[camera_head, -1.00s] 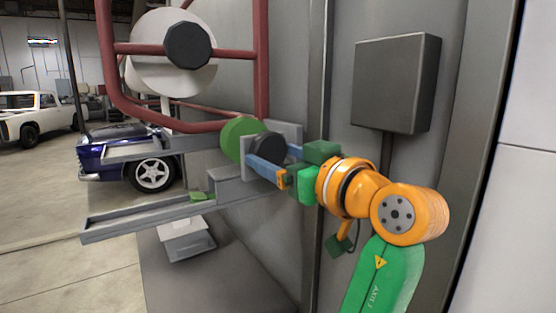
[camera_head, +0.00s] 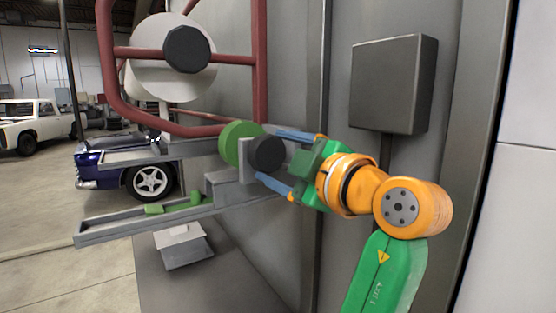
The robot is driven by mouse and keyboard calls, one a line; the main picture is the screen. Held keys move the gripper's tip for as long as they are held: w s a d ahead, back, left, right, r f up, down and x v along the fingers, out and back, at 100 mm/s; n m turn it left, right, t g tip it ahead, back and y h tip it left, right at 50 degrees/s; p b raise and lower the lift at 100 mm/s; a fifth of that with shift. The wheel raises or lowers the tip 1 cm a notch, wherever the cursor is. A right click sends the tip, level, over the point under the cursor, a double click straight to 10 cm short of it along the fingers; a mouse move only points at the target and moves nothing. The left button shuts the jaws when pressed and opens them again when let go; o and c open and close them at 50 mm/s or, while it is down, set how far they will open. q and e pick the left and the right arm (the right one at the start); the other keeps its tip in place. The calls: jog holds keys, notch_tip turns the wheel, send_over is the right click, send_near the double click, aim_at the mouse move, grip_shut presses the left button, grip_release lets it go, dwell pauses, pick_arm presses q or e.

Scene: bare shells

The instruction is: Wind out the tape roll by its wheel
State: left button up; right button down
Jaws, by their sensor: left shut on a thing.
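A green tape roll (camera_head: 238,143) sits on a grey bracket by the wall, with a dark round wheel (camera_head: 267,153) on its near side. My left gripper (camera_head: 275,159) reaches in from the right, with one blue finger above the wheel and one below, shut on it. The fingers partly cover the wheel's right side. Green strip pieces (camera_head: 154,209) lie in the long grey tray (camera_head: 110,225) below and left of the roll. My right gripper is not in view.
A red tube frame (camera_head: 262,60) with a white disc (camera_head: 150,70) and dark hub (camera_head: 187,48) stands above the roll. A grey box (camera_head: 392,82) hangs on the wall at right. Cars are far left, with open floor between.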

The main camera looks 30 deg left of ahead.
pick_arm(q)
jog(key=n, duration=0.5)
jog(key=shift+r, duration=0.1)
jog(key=shift+r+n, duration=0.1)
jog(key=shift+n, duration=2.4)
jog(key=o, duration=1.2)
jog(key=shift+o, duration=0.2)
jog(key=b+v, duration=0.2)
jog(key=v, duration=0.5)
